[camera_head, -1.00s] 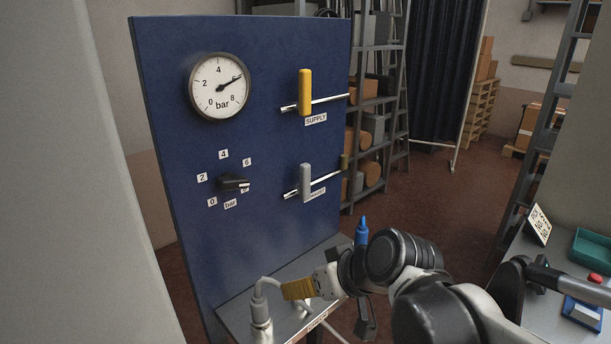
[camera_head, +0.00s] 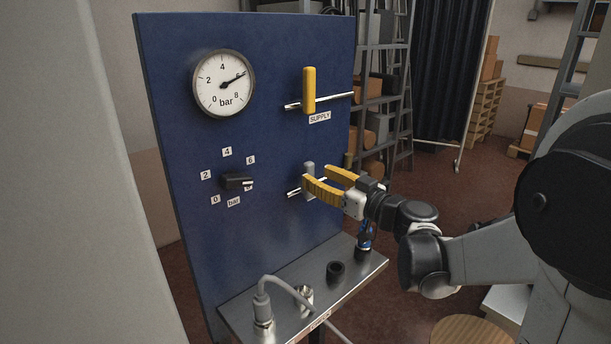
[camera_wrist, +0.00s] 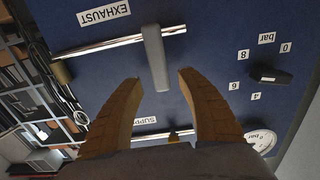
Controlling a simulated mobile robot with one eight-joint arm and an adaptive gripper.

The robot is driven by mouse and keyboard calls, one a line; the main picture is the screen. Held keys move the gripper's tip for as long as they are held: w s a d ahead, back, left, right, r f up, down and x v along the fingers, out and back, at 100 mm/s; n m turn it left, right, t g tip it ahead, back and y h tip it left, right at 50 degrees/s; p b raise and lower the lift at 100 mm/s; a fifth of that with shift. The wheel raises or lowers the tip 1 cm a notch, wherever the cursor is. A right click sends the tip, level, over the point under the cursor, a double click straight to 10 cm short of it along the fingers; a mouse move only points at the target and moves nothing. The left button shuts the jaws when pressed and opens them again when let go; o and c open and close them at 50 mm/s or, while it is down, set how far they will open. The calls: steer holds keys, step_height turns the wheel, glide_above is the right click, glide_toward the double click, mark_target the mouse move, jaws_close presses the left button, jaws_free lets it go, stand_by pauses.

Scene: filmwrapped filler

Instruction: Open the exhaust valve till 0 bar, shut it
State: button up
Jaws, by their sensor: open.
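The grey exhaust valve lever (camera_head: 308,170) stands upright, crosswise to its pipe, on the blue panel. In the wrist view the lever (camera_wrist: 155,55) appears upside down near the EXHAUST label (camera_wrist: 103,13). My gripper (camera_head: 317,176) is open at the lever, its yellow fingers pointing at the panel. In the wrist view the lever's free end reaches between the fingertips (camera_wrist: 160,79), with gaps on both sides. The pressure gauge (camera_head: 224,83) has its needle near 6 bar. In the head view my fingers cover the lever's lower part and its label.
The yellow supply lever (camera_head: 309,90) stands upright above, crosswise to its pipe. A black knob (camera_head: 236,181) with a bar scale sits left of the exhaust valve. A metal shelf (camera_head: 350,278) below carries a plugged cable (camera_head: 262,305) and fittings.

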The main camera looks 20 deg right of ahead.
mark_target(312, 173)
steer(key=shift+b+x, duration=0.3)
steer(key=shift+x, duration=1.6)
jaws_close()
